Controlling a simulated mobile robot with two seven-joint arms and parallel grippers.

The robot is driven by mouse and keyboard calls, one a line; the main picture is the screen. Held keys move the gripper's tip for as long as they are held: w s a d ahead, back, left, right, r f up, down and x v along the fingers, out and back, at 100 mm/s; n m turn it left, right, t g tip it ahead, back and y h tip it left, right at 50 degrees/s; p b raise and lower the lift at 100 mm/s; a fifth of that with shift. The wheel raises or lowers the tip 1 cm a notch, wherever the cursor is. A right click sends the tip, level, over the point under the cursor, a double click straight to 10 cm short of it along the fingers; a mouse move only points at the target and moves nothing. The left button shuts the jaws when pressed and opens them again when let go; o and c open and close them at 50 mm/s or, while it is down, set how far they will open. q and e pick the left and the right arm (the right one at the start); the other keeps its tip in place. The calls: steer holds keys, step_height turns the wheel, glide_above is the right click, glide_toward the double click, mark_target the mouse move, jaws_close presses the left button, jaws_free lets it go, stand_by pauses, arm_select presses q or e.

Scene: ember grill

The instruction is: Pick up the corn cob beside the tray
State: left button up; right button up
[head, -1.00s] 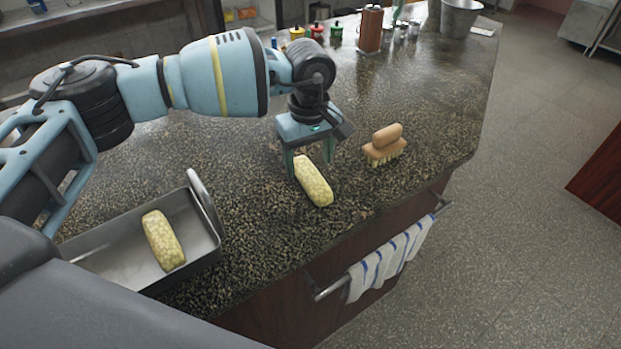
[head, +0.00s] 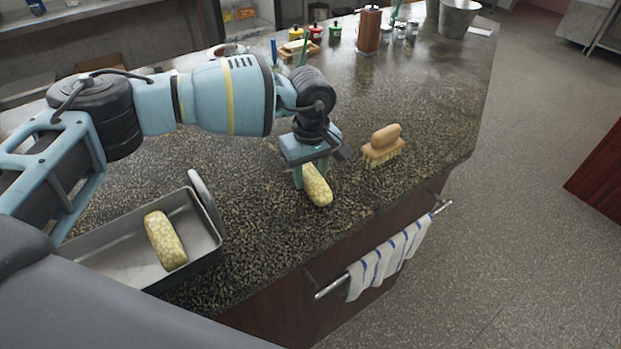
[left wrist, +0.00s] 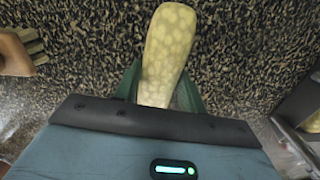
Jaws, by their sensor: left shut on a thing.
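The corn cob (head: 317,188) beside the tray lies on the speckled counter, right of the tray. My left gripper (head: 312,177) is down over it and shut on its upper end, with a finger on either side. The left wrist view shows the pale yellow cob (left wrist: 169,45) between the two green fingers of the gripper (left wrist: 158,88). I cannot tell whether the cob is clear of the counter. The grey metal tray (head: 108,243) stands at the lower left with a second corn cob (head: 165,240) in it. My right gripper is not in view.
A wooden-handled brush (head: 383,145) stands close to the right of the held cob. A striped towel (head: 390,258) hangs on a rail at the counter's front. Condiment jars, a wooden block (head: 369,30) and a metal bucket (head: 458,18) stand at the back.

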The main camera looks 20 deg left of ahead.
mark_target(311, 173)
arm_select(q)
steer(key=shift+r, duration=0.2)
steer(key=shift+r, duration=0.55)
step_height(311, 173, up, 2)
steer(key=shift+r, duration=0.1)
steer(key=s+d, duration=0.3)
steer(key=s, duration=0.4)
steer(key=s+d+r, duration=0.1)
steer(key=s+d, duration=0.2)
steer(key=s, duration=0.5)
steer(key=shift+r+b, duration=0.2)
steer(key=shift+b, duration=0.1)
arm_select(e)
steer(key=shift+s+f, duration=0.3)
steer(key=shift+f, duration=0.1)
